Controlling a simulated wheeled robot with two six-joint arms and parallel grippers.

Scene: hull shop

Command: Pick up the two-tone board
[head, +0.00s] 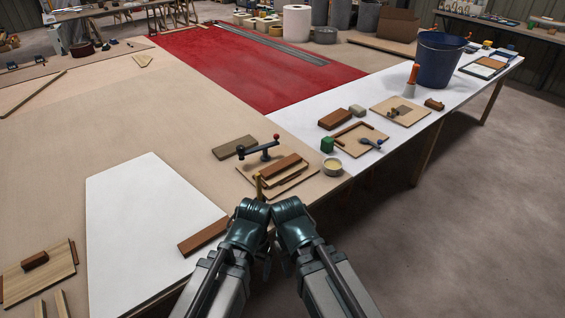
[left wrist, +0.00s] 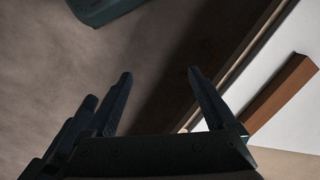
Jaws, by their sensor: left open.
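No board is unmistakably two-tone. A reddish-brown board (head: 203,236) lies across the white panel's right edge in the head view. It also shows in the left wrist view (left wrist: 280,92), to the right of the fingers and apart from them. A brown block lies on a paler board (head: 272,182) ahead of my arms. My left gripper (head: 266,264) is mostly hidden by its wrist. Its fingers in the left wrist view (left wrist: 160,76) are apart, with nothing between them, beside the table edge over the floor. My right gripper is hidden behind its own arm.
A white panel (head: 150,225) lies on the wide bench. A clamp-like tool with a red knob (head: 260,150) and a small bowl (head: 333,166) stand near the front edge. A blue bucket (head: 440,60) is farther right. Open floor (head: 470,220) is at right.

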